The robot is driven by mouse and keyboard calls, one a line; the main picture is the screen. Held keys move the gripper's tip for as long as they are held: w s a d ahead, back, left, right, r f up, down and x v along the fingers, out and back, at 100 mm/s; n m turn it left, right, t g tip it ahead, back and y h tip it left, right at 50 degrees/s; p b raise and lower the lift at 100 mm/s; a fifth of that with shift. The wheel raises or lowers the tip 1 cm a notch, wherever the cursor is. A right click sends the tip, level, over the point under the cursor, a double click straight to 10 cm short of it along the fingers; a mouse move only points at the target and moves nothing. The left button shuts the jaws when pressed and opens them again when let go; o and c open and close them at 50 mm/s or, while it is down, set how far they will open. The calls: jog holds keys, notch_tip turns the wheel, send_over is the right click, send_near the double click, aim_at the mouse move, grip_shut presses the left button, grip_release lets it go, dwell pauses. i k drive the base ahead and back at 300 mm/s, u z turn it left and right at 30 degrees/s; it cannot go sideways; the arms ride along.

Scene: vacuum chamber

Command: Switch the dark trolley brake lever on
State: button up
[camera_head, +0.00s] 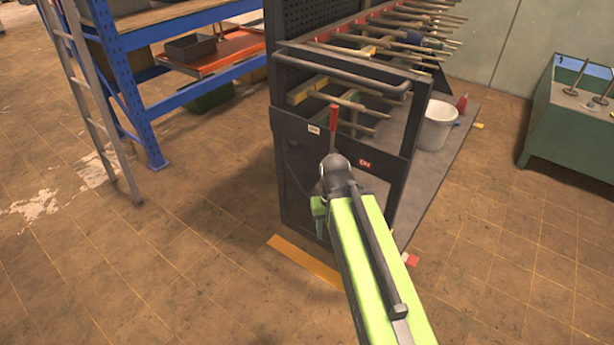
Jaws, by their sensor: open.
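The dark trolley (300,193) stands in the middle, with a black end panel facing me. Its brake lever (333,118) has a red grip and stands about upright at the panel's upper part. My arm's dark wrist joint hides the lever's lower end. A small white label (314,129) sits left of the lever and a small red label (364,163) to its right; their lettering is too small to read surely. My gripper (319,218) is open, below the lever in the picture and in front of the panel. It is mostly hidden by my green arm.
The trolley's handle bar (345,72) and its tools on pegs (390,40) are above the lever. A white bucket (437,125) stands on the trolley's base. A ladder (90,95) and blue rack (125,85) are left. A green cabinet (570,130) is right. The left floor is clear.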

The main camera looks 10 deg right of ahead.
aim_at(334, 109)
jog(key=u, duration=4.95)
jog(key=i, duration=0.1)
jog(key=z, duration=2.85)
jog(key=i, duration=0.4)
jog(key=z, duration=0.1)
